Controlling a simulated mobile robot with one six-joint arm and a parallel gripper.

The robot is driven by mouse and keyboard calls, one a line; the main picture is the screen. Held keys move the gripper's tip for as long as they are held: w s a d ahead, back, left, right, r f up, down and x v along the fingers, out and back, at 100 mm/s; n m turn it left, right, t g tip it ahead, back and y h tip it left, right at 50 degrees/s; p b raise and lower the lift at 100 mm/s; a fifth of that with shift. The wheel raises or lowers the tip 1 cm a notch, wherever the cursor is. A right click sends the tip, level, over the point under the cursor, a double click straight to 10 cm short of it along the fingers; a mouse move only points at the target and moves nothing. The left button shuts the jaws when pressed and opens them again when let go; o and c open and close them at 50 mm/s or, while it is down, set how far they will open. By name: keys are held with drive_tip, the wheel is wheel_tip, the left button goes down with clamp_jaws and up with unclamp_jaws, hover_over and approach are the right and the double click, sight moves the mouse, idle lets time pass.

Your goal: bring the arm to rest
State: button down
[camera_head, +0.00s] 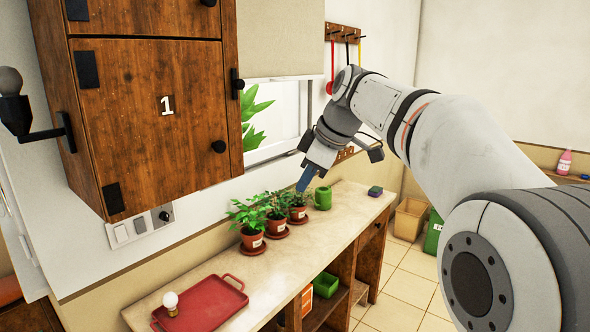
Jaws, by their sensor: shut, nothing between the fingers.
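My arm reaches in from the right of the head view, bent at the elbow, with its end pointing down. My gripper (305,181) is shut and empty. It hangs above the far part of the counter, over the potted plants and just left of a green mug (323,198) in the picture. I cannot tell how far it is from the plants.
Several potted plants (251,236) stand on saucers on the counter (270,277). A red tray (213,304) and a bulb (171,302) are in front. A wooden cabinet (178,126) juts out above. Bins (410,218) stand on the floor.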

drive_tip(key=s+d+f+m+h, duration=0.1)
drive_tip(key=s+d+f+m, duration=0.3)
drive_tip(key=s+f, duration=0.3)
drive_tip(key=s+d+f+m+h, duration=0.2)
drive_tip(key=s+d+f+m, duration=0.3)
drive_tip(key=s, duration=0.5)
drive_tip(key=s+d+f+m+h, duration=0.1)
drive_tip(key=s+d+f+m, duration=0.3)
drive_tip(key=s+f, duration=0.5)
drive_tip(key=shift+d+f+m+h, duration=0.35)
drive_tip(key=shift+f+m+h, duration=0.1)
drive_tip(key=shift+m, duration=0.75)
drive_tip(key=c, duration=2.1)
unclamp_jaws()
drive_tip(key=shift+s, duration=0.1)
